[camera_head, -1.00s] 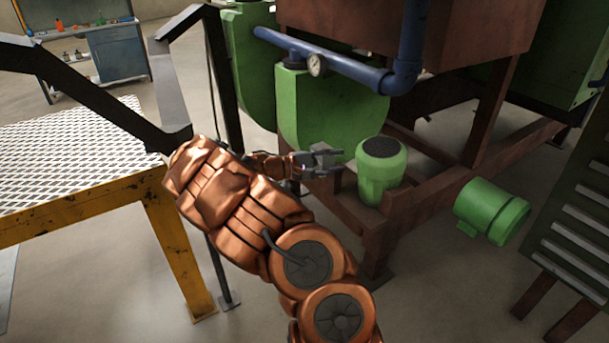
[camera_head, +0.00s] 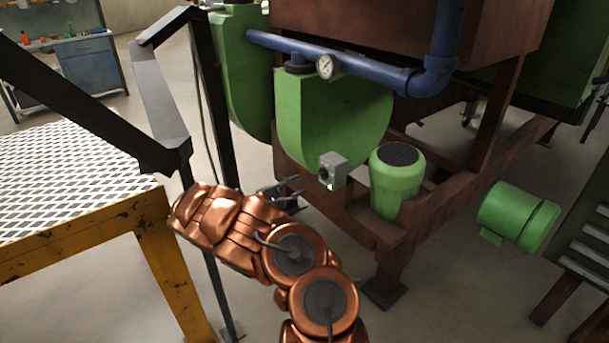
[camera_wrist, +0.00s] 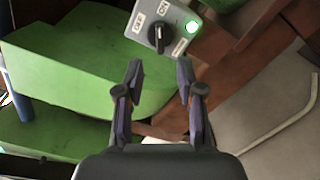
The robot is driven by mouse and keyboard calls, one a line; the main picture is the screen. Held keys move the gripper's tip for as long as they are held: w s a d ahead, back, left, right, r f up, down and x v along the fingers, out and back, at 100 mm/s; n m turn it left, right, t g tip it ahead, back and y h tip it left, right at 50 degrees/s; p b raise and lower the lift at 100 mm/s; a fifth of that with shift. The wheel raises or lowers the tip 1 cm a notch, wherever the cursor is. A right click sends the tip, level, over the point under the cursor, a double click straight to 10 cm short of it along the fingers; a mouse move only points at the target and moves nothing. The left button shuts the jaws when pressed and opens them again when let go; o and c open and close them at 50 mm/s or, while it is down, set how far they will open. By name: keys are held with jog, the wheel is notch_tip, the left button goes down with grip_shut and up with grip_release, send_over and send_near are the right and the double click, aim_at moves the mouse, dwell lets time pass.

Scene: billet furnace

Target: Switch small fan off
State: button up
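A small grey switch box (camera_head: 333,170) is mounted beside a green housing, with a lit green light on it. In the wrist view the box (camera_wrist: 178,14) shows at the top, with labels OFF and ON and a black rotary knob (camera_wrist: 158,38). The knob points toward ON, and the green lamp (camera_wrist: 192,27) glows. A label near the lamp is too small to read. My gripper (camera_head: 297,189) is to the left of and slightly below the box, apart from it. Its fingers (camera_wrist: 160,66) are open and empty, with the knob beyond the gap between them.
A green motor-like unit with a dark top (camera_head: 397,180) stands right of the box. Another green motor (camera_head: 518,216) is farther right. A blue pipe with a gauge (camera_head: 326,66) runs above. A black railing (camera_head: 166,110) and yellow-edged platform (camera_head: 110,217) are on the left.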

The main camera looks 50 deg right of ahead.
aim_at(317, 176)
jog(key=b+x, duration=0.1)
jog(key=x, duration=0.7)
grip_shut()
dwell(0.3)
